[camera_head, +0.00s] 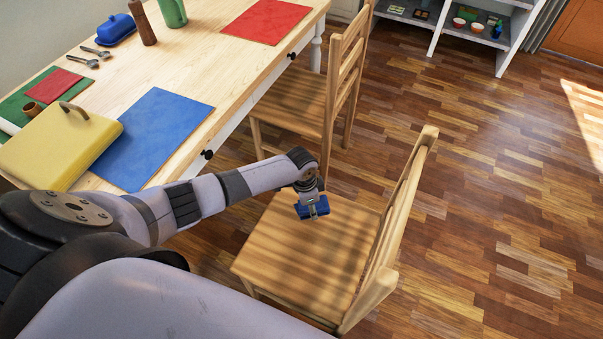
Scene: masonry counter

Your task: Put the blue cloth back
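A flat blue rectangular cloth (152,137) lies spread on the wooden table, beside a yellow box-like thing that stands at its left edge. One arm comes in from the left, and its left gripper (312,208) is over the seat of the near chair, well to the right of the cloth and apart from it. A small blue part shows at the gripper's tip; I cannot tell whether it belongs to the gripper or is held. The finger opening is too small to make out. My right gripper is not in view.
The table (190,55) also bears a yellow box (50,150) with a brown handle, a red cloth (267,21), a green mat (32,92), spoons and a blue butter dish (116,30). Two wooden chairs, one near (300,255) and one farther (295,100), stand along it. Open floor lies right.

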